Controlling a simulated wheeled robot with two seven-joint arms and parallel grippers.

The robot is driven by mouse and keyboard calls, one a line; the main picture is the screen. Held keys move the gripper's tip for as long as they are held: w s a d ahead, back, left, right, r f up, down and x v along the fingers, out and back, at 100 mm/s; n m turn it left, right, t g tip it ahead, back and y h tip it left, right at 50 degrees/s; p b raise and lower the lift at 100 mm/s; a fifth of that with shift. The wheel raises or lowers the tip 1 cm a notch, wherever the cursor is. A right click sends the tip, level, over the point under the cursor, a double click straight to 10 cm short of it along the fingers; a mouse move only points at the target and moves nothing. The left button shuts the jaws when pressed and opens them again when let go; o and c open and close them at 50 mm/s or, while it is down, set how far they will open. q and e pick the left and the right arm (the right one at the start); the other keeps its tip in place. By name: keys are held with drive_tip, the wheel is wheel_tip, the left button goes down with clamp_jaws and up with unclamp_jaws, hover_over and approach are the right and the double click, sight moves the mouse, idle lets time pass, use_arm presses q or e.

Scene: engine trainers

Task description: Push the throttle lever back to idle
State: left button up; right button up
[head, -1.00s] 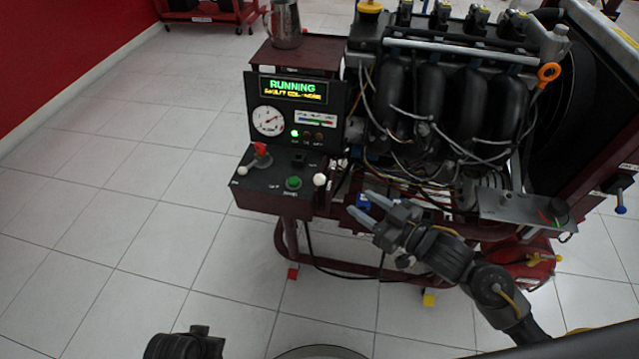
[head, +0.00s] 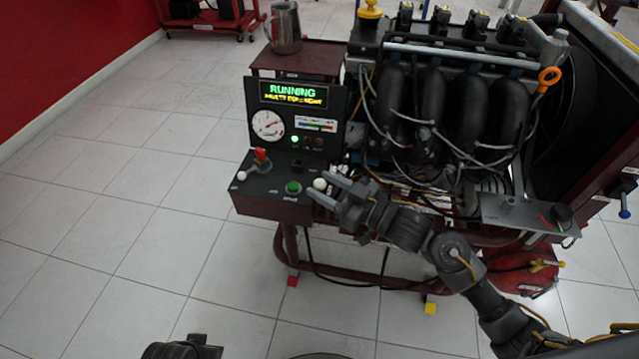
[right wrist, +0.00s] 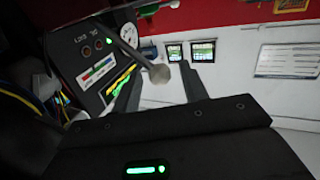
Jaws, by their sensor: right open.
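The control box (head: 270,205) has a lever with a pale round knob (head: 320,183) at its right side, which I take as the throttle lever. Its knob (right wrist: 160,73) and thin shaft also show in the right wrist view. My right gripper (head: 319,184) is open, with its fingertips on either side of the knob in the head view. In the right wrist view the knob appears between the two fingers, and I see no clear contact.
The display (head: 293,93) reads RUNNING above a blurred yellow line. A gauge (head: 267,123), green button (head: 293,187), red-capped switch (head: 260,157) and another white knob (head: 241,176) are close by. The engine (head: 450,100) with loose wires stands right. Floor at left is clear.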

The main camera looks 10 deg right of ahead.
drive_tip(key=shift+x, duration=0.9)
drive_tip(key=shift+c, duration=0.2)
clamp_jaws()
